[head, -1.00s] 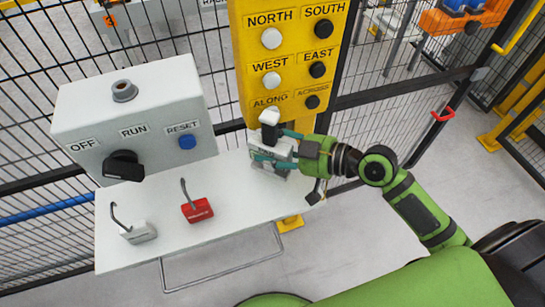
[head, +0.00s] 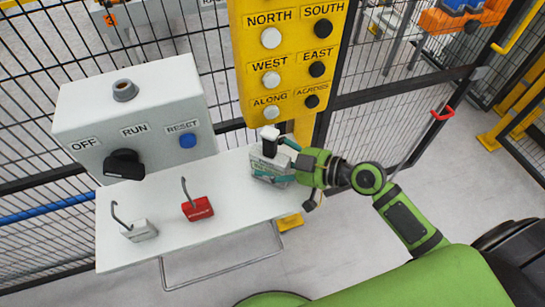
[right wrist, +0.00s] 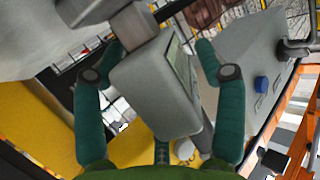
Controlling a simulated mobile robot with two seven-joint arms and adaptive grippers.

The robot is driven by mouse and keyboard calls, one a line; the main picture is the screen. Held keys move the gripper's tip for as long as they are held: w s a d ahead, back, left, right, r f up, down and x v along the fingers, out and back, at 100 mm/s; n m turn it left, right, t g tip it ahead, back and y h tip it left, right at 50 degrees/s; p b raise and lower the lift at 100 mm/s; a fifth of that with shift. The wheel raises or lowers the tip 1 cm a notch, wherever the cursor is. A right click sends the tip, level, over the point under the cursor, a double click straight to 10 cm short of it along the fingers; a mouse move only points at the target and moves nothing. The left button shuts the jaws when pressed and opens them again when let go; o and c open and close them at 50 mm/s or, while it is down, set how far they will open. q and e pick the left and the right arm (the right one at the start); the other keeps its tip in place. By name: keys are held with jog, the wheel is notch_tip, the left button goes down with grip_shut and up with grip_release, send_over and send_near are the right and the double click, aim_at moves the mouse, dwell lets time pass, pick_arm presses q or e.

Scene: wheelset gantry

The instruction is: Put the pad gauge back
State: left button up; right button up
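The pad gauge (head: 267,163) is a grey block-shaped device with a dark, white-topped post. It is at the right end of the white shelf (head: 232,226), upright, and seems to rest on it; its underside is partly hidden. My right gripper (head: 279,162) reaches in from the right with its teal fingers on either side of the gauge. In the right wrist view the grey gauge body (right wrist: 155,90) lies between the fingers, which look spread, with a gap visible beside it. My left gripper is not in view.
A control box (head: 150,110) with a black knob and blue button stands behind the shelf. A red padlock (head: 198,209) and a grey padlock (head: 140,232) lie left of the gauge. A yellow button post (head: 290,75) and mesh fence stand close behind.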

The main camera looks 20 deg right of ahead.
jog(key=shift+d, duration=0.1)
jog(key=shift+s+d, duration=0.25)
jog(key=shift+s, duration=0.05)
jog(key=b+v, duration=0.3)
jog(key=v, duration=0.8)
jog(key=shift+b, duration=0.4)
